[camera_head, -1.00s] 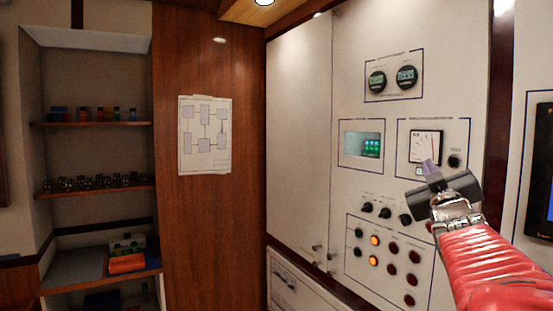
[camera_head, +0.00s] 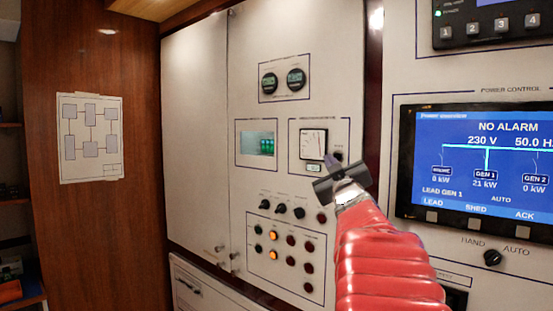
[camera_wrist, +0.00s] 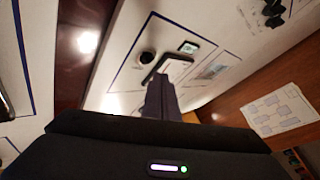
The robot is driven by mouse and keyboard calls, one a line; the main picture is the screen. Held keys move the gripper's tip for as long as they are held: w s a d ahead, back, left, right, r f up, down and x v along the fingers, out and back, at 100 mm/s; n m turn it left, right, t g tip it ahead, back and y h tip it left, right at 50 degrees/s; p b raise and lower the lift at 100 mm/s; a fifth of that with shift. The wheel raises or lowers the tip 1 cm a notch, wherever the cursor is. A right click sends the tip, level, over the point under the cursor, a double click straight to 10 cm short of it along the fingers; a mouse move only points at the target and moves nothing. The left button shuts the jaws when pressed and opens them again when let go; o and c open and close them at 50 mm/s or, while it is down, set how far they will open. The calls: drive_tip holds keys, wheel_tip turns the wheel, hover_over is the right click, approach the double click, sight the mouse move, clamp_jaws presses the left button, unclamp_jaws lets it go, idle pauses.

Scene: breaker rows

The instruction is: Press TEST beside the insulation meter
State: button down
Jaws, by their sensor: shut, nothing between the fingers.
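The insulation meter (camera_head: 313,143) is a white square dial with a red needle on the pale cabinet panel, with a small display (camera_head: 314,168) under it. In the wrist view the black button (camera_wrist: 147,57) shows clear, up and left of my gripper's tips (camera_wrist: 158,82). The tips are shut and empty, close to the panel; I cannot tell whether they touch it. The button's label is not readable.
Two round gauges (camera_head: 282,80) sit above and a green-lit screen (camera_head: 257,144) to the left. Rotary knobs (camera_head: 281,208) and several lamps (camera_head: 273,235) are below. A large power screen (camera_head: 482,165) stands to the right. A paper diagram (camera_head: 90,138) hangs on the wood wall.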

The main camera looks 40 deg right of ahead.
drive_tip(key=shift+d, duration=0.55)
drive_tip(key=shift+d, duration=0.1)
idle(1.6)
drive_tip(key=shift+d, duration=0.35)
drive_tip(key=shift+w+d, duration=0.1)
drive_tip(key=shift+d, duration=0.35)
idle(0.9)
drive_tip(key=shift+a, duration=0.9)
drive_tip(key=shift+a, duration=0.1)
drive_tip(key=a, duration=0.4)
drive_tip(key=shift+s+a, duration=0.3)
drive_tip(key=shift+a, duration=0.05)
